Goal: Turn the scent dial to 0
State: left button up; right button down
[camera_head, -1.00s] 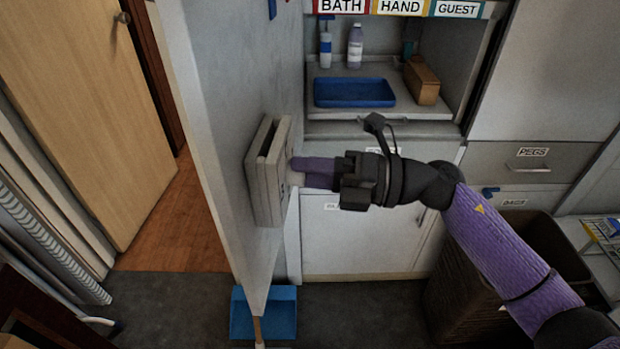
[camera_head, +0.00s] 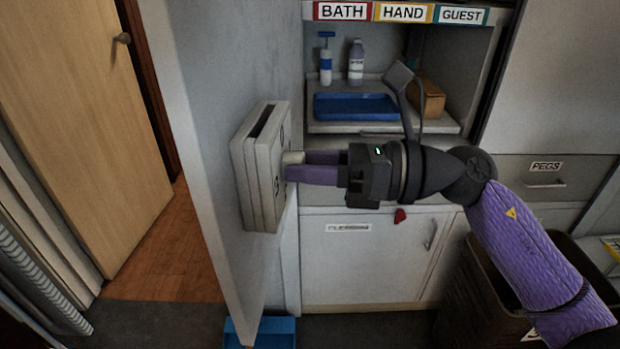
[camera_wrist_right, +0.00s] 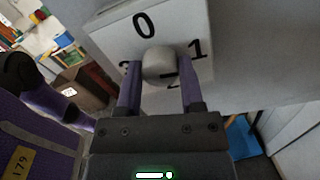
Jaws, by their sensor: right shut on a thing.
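The scent dial is a pale round knob (camera_head: 292,158) on the face of a white box (camera_head: 262,168) fixed to the grey partition. In the right wrist view the knob (camera_wrist_right: 158,64) sits between both purple fingers of my right gripper (camera_wrist_right: 160,68), which is shut on it. In the head view my right gripper (camera_head: 296,166) reaches the knob from the right. The wrist view shows 0 above the knob and 1 to its right; marks at the left and below are partly hidden. A short dark line shows low on the knob's face. My left gripper is not in view.
Behind the arm is a niche with a blue tray (camera_head: 355,106), two bottles and a brown box (camera_head: 427,97). A white cabinet (camera_head: 365,262) stands below. A brown basket (camera_head: 484,285) is at the lower right, a blue dustpan (camera_head: 262,333) on the floor.

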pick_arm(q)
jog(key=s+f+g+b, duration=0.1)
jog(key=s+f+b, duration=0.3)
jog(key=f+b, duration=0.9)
pick_arm(e)
jog(key=n, duration=1.8)
jog(key=shift+s+f+t+h, duration=0.1)
jog(key=shift+f+t+h, duration=0.05)
jog(key=shift+t+h, duration=0.15)
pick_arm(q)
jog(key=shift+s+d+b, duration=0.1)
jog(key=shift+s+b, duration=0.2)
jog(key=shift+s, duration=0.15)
pick_arm(e)
jog(key=shift+n, duration=0.4)
jog(key=c, duration=0.6)
grip_release()
jog(key=shift+c, duration=0.2)
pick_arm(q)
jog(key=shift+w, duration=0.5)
pick_arm(e)
jog(key=o, duration=0.4)
